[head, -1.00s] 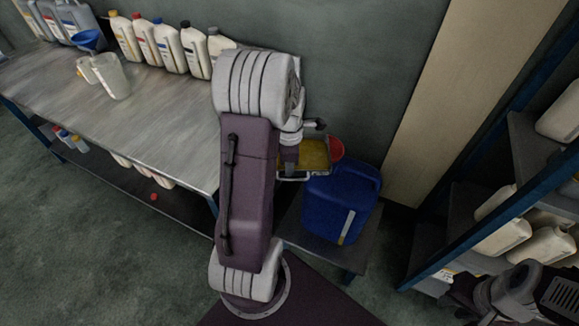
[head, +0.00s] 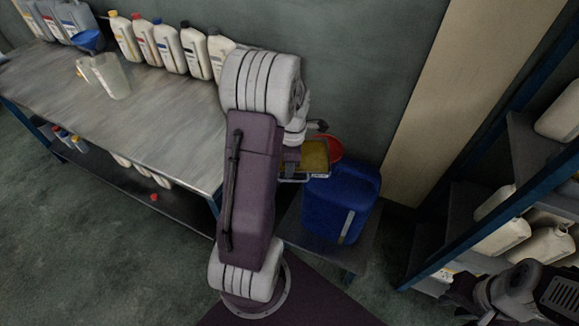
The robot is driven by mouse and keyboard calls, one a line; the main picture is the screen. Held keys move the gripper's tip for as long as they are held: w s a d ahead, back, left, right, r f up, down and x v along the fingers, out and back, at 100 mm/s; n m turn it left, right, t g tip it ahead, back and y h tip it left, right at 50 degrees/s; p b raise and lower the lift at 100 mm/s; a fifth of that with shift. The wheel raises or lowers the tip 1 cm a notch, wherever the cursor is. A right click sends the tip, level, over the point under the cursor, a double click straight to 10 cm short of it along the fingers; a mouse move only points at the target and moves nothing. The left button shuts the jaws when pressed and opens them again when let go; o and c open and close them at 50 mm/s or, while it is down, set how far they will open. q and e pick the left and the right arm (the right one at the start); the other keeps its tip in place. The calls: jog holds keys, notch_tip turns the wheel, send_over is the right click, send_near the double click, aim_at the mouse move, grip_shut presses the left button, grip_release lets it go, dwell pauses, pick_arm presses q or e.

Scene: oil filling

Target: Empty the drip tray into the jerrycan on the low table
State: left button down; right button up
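The blue jerrycan (head: 342,208) stands upright on the low table (head: 297,236). A red funnel (head: 333,147) shows behind its top, partly hidden by the tray. The drip tray (head: 314,157), with yellow-brown oil in it, is held about level at the jerrycan's upper left, beside the funnel. My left gripper (head: 292,158) is at the tray's left side and moves together with it; its fingers are mostly hidden by my arm. My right gripper (head: 462,291) is at the lower right by the shelf, and its fingers are too dark to read.
A metal workbench (head: 150,130) on the left carries a clear jug (head: 114,80), a blue funnel (head: 89,40) and several white bottles along the wall. A rack (head: 450,230) with white containers stands on the right. A small red thing (head: 154,197) lies under the bench.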

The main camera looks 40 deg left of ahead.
pick_arm(q)
jog(key=shift+w+r+g+p, duration=0.1)
jog(key=shift+r+g+p, duration=0.3)
jog(key=shift+p, duration=0.5)
jog(key=shift+r, duration=0.1)
dwell(0.6)
jog(key=shift+w+d+r+g+y+p, duration=0.1)
jog(key=shift+w+r+g+y+p, duration=0.15)
jog(key=shift+r+p, duration=0.65)
jog(key=shift+w+r+g+y+p, duration=0.15)
jog(key=shift+r+g+p, duration=0.2)
jog(key=shift+p, duration=1)
jog(key=shift+r, duration=0.1)
jog(key=shift+w+d+r+g+p, duration=0.15)
jog(key=shift+r+g+p, duration=0.5)
jog(key=shift+p, duration=0.75)
jog(key=shift+w+r+g+y+p, duration=0.3)
jog(key=shift+r+p, duration=0.35)
jog(key=shift+p, duration=0.25)
